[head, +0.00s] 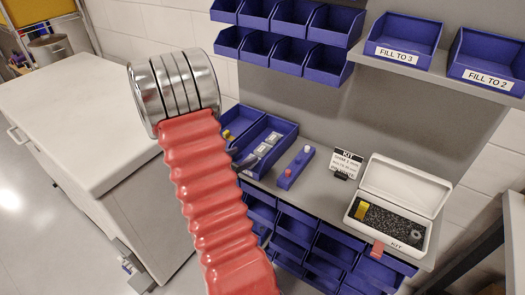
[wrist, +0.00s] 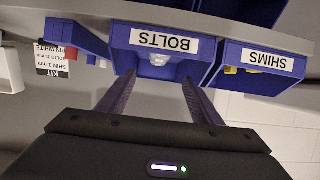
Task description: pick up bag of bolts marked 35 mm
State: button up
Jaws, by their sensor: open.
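The blue bolts bin (head: 284,127) stands on the bench in the head view, with small bags (head: 272,137) bearing pale labels inside. Their markings are too small to read. In the wrist view the bin's label "BOLTS" (wrist: 163,40) appears upside down, and part of a clear bag (wrist: 158,59) shows behind it. My gripper (wrist: 155,80) is open and empty, its two dark fingers pointing at the bin's front. In the head view its fingers (head: 246,163) show at the bin's near end, and my red-sleeved arm hides the rest.
The shims bin (wrist: 260,65) sits beside the bolts bin. A blue block with pegs (head: 294,168), a kit card (head: 345,163) reading bolts 35 mm, and an open white kit case (head: 398,205) stand to the right. Blue bins hang above and below the bench.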

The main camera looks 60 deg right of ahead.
send_near(263, 147)
jog(key=shift+x, duration=2)
jog(key=shift+f, duration=0.1)
jog(key=shift+x, duration=2.55)
jog(key=shift+c, duration=0.3)
jog(key=c, duration=1.1)
